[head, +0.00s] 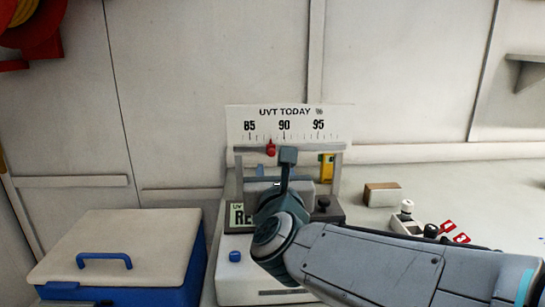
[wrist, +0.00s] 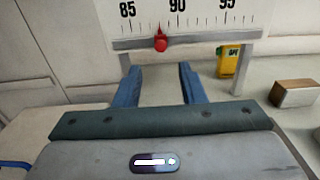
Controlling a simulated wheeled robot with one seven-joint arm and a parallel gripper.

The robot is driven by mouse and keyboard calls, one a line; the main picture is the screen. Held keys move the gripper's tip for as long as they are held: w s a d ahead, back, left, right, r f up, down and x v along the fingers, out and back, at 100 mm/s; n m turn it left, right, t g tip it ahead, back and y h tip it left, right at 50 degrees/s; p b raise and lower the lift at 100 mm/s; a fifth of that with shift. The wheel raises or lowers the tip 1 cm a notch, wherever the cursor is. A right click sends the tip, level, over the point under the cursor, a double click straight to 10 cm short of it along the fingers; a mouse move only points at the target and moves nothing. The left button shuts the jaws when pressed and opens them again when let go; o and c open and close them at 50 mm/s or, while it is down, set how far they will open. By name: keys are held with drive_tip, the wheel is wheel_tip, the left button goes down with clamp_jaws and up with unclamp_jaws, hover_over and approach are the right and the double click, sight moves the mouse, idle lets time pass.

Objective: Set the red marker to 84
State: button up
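The red marker (head: 270,148) sits on the rail (head: 300,148) under the white "UVT TODAY %" scale (head: 288,122). Its tip points between 85 and 90, at about 88. In the wrist view the red marker (wrist: 160,42) shows ahead of my gripper (wrist: 158,68), slightly above the gap between the fingertips. The two blue fingers are apart with nothing between them. In the head view my gripper (head: 288,156) is in front of the scale, a little right of the marker. The marker is not held.
A yellow tag (head: 327,166) is below the rail on the right. A blue box with a pale lid (head: 120,245) stands at the left. A small brown block (head: 382,194) and a panel with knobs (head: 405,222) are at the right.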

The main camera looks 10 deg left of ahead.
sight(271, 153)
drive_tip(key=x, duration=0.9)
drive_tip(key=shift+w, duration=0.25)
drive_tip(key=shift+a, duration=0.1)
clamp_jaws()
